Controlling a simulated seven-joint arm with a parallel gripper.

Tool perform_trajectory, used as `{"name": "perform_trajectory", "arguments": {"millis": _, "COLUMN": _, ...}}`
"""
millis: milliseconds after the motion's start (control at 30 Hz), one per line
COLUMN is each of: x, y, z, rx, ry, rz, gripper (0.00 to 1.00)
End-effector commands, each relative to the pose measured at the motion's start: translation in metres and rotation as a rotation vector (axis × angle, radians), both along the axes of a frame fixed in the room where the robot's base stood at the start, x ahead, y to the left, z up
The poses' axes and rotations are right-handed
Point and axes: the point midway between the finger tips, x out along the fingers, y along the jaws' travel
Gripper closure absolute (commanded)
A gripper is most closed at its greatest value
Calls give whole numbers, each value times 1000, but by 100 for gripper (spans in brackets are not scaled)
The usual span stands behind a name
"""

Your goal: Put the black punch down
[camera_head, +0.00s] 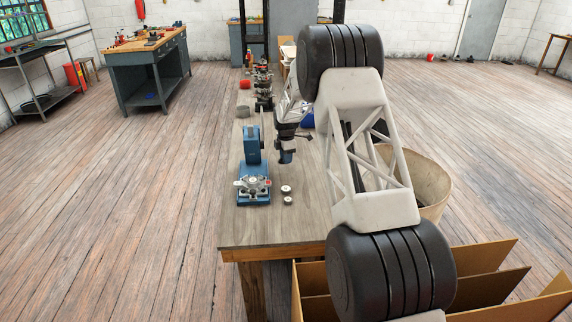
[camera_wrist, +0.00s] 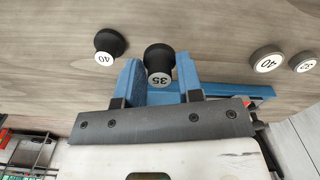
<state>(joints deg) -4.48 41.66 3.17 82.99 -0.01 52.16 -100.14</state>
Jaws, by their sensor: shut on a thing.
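My gripper (camera_wrist: 158,72) has its two blue fingers closed around a black punch (camera_wrist: 157,56) with a white "35" label. The punch sits between the fingertips in the wrist view, its labelled end towards the camera. In the head view my gripper (camera_head: 286,156) points down over the workbench, behind and right of the blue press (camera_head: 253,150). The punch cannot be made out there. A second black punch (camera_wrist: 110,43), labelled "40", is left of the fingers in the wrist view.
Two small labelled discs (camera_head: 287,189) (camera_head: 288,201) lie on the workbench (camera_head: 270,226), right of the press. A silver part (camera_head: 254,184) sits on the press base. The near bench top is clear.

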Motion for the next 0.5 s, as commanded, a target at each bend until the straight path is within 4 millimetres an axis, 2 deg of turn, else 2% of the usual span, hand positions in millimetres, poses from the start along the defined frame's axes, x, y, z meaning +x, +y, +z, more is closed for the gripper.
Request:
{"name": "perform_trajectory", "arguments": {"millis": 267, "x": 0, "y": 0, "z": -1, "rx": 0, "ry": 0, "rz": 0, "gripper": 96}}
{"name": "perform_trajectory", "arguments": {"millis": 500, "x": -1, "y": 0, "z": -23, "rx": -1, "ry": 2, "rz": 0, "gripper": 96}}
